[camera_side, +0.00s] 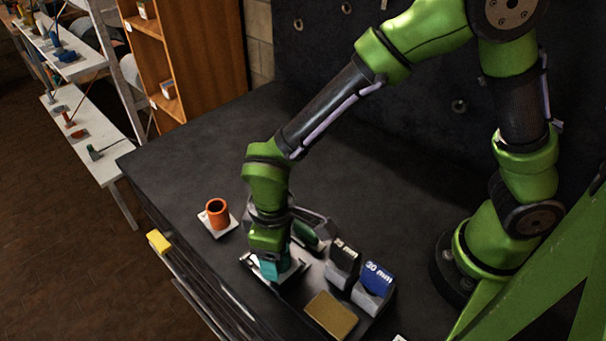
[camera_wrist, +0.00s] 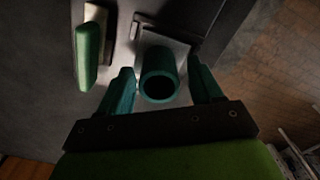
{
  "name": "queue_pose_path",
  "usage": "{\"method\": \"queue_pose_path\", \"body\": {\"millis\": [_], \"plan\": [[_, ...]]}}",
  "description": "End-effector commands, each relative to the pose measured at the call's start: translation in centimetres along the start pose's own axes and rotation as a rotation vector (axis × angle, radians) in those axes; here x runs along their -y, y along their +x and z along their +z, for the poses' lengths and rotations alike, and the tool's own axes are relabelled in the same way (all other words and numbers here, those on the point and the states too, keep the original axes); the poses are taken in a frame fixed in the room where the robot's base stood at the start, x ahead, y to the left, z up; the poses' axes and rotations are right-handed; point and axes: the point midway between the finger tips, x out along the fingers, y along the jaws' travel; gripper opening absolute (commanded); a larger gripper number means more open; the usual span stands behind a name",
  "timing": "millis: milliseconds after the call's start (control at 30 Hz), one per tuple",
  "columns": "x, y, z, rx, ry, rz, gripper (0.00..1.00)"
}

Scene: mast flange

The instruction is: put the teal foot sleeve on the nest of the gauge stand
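The teal foot sleeve (camera_wrist: 158,78) is a hollow round tube, seen from above in the wrist view with its dark bore facing the camera. It is upright on or over a pale grey plate (camera_wrist: 184,45); its lower end is hidden. My gripper (camera_wrist: 161,80) has its two dark teal fingers on either side of the sleeve, with a narrow gap showing at each side. In the side view my gripper (camera_side: 272,270) is low over a silvery plate (camera_side: 292,272), and its fingers and the sleeve cannot be clearly separated. I cannot make out the gauge stand's nest for certain.
A green part (camera_side: 304,236) lies close behind the gripper; a green piece (camera_wrist: 89,55) shows left of it in the wrist view. Grey block (camera_side: 342,262), blue "30 mm" block (camera_side: 376,279) and brass-coloured pad (camera_side: 331,314) stand right. An orange cup (camera_side: 217,213) stands left.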

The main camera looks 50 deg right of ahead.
Motion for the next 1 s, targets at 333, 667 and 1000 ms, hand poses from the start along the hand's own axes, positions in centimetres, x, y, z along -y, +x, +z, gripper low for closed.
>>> {"method": "queue_pose_path", "body": {"millis": [333,667,1000], "plan": [[0.0,-0.8,-0.1,-0.002,0.0,0.0,0.65],[0.0,-7.5,-0.1,-0.007,0.0,-0.001,0.65],[-0.1,-12.1,0.0,-0.003,0.002,-0.001,0.65]]}}
